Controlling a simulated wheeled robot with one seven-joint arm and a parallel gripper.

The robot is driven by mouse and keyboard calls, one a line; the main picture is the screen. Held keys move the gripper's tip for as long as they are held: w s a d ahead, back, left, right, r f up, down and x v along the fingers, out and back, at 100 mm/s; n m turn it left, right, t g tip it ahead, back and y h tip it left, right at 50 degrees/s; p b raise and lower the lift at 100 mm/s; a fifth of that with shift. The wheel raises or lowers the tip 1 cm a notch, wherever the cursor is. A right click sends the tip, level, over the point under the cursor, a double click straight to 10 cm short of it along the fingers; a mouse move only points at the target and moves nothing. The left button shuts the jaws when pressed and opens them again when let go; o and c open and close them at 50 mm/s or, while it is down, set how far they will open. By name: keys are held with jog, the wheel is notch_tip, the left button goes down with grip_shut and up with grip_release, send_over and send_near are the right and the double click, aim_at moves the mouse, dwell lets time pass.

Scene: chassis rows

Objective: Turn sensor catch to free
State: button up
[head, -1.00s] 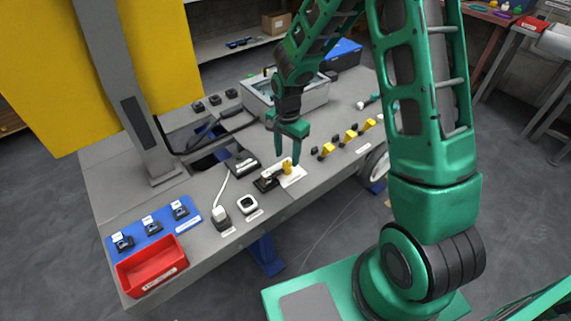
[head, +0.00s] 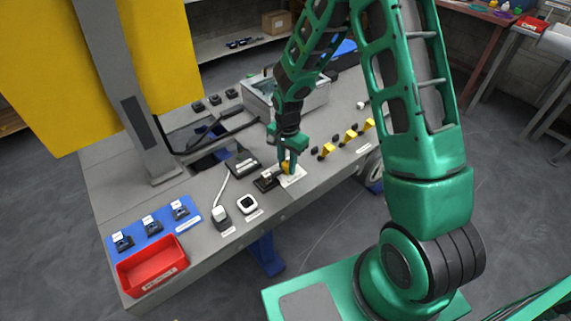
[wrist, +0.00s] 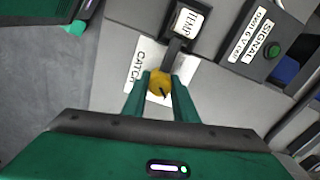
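The sensor catch is a round yellow knob (wrist: 160,84) with a dark pointer mark, on a white plate labelled CATCH (wrist: 138,62). It also shows in the head view (head: 287,168), partly hidden by my gripper. My gripper (wrist: 161,88) is lowered over the knob, with one green finger against each side; it also shows in the head view (head: 288,161). A dark sensor block labelled TEMP (wrist: 186,22) sits beside the catch, with a dark bar between it and the knob.
A dark box labelled SIGNAL (wrist: 258,42) with a green button stands near the sensor. A red bin (head: 152,272) and a blue mat (head: 165,215) lie at the table's front left. Several yellow parts (head: 350,136) stand to the right.

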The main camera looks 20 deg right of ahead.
jog(key=shift+n, duration=0.4)
jog(key=n, duration=0.3)
jog(key=shift+n, duration=0.4)
jog(key=n, duration=0.9)
jog(key=shift+w, duration=0.1)
jog(key=n, duration=0.4)
jog(key=shift+n, duration=0.3)
jog(key=o, duration=1.1)
